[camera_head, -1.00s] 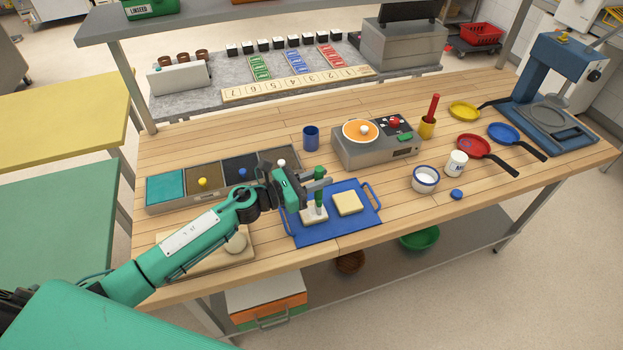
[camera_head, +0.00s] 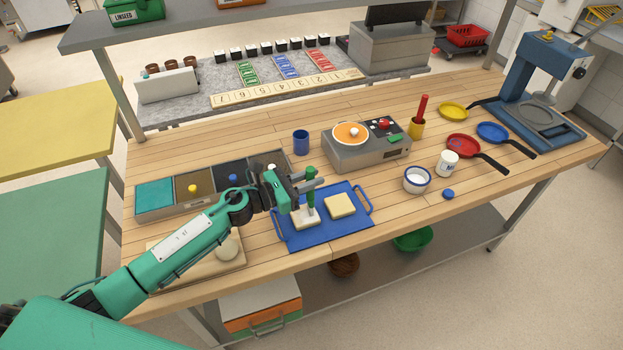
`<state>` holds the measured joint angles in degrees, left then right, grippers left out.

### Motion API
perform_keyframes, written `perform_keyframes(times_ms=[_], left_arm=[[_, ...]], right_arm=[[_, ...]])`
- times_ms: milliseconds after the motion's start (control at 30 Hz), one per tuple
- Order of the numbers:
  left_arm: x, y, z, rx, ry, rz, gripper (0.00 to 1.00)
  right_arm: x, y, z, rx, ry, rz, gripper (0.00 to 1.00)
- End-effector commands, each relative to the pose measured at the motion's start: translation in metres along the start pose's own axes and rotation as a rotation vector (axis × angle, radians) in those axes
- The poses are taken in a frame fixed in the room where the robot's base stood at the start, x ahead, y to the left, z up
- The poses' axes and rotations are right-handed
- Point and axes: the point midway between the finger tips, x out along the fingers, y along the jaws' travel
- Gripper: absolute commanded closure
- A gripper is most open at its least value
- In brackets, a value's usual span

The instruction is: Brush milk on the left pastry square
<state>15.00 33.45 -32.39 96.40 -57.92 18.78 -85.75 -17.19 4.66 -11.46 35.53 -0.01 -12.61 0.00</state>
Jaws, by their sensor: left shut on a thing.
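My left gripper (camera_head: 306,186) is shut on a green-handled brush (camera_head: 311,199). The brush is upright, with its lower end at the left pastry square (camera_head: 303,222); I cannot tell whether the bristles touch it. The left square is pale and partly hidden by the brush and gripper. The right pastry square (camera_head: 340,205) lies beside it on the same blue tray (camera_head: 326,233). A white bowl with a blue rim (camera_head: 417,186) holds something white, likely milk. My right gripper is out of view.
A white bottle (camera_head: 447,164) and a blue cap (camera_head: 448,194) are near the bowl. A grey appliance with an orange disc (camera_head: 365,154) and a blue cup (camera_head: 301,143) stand behind the tray. A bin row (camera_head: 160,214) and a board (camera_head: 197,277) with a pale ball are left.

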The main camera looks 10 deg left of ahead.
Motion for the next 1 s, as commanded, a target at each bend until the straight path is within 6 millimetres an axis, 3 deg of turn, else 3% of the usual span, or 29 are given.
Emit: perform_keyframes(times_ms=[800, 1000], left_arm=[[-0.048, 0.005, -0.002, -0.001, 0.002, 0.0, 1.0], [-0.049, 0.006, 0.001, 0.0, 0.001, 0.0, 1.0]], right_arm=[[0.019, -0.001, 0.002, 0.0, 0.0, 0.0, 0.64], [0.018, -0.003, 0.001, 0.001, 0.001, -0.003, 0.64]])
